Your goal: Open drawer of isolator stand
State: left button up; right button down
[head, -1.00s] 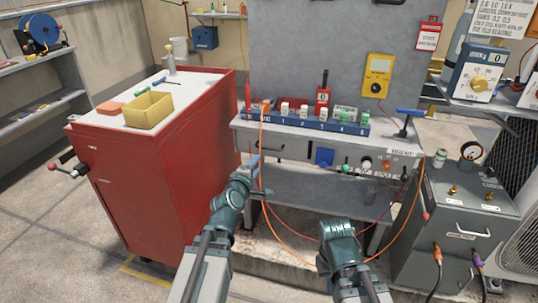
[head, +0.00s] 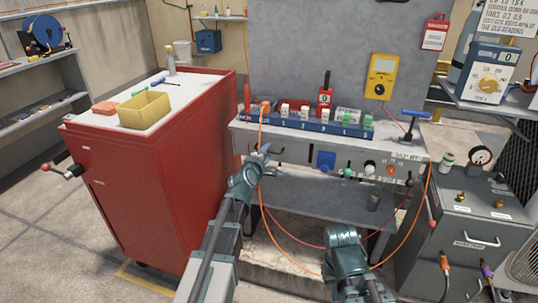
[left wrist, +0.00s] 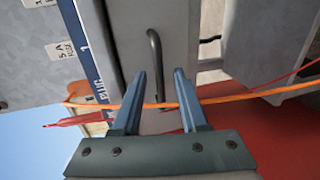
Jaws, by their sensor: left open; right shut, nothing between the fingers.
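The isolator stand (head: 405,150) is a grey metal bench with a row of numbered switches and a lower front panel. Its drawer is at the left of that front and looks shut; my gripper partly covers it. The dark bar handle (left wrist: 155,62) shows in the left wrist view, between and just beyond my fingertips. My left gripper (head: 264,150) is open at the handle; in the left wrist view its two fingers (left wrist: 159,72) lie one on each side of the bar. I cannot tell whether they touch it. My right arm's wrist shows low in the middle; its fingers are hidden.
An orange cable (left wrist: 240,97) crosses by my left fingers and hangs in front of the stand (head: 262,195). A red cabinet (head: 195,165) stands close on the left. A grey box (head: 465,240) with a gauge stands on the right. Open floor lies at the lower left.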

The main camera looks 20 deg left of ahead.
pick_arm(q)
grip_shut()
dwell(1.5)
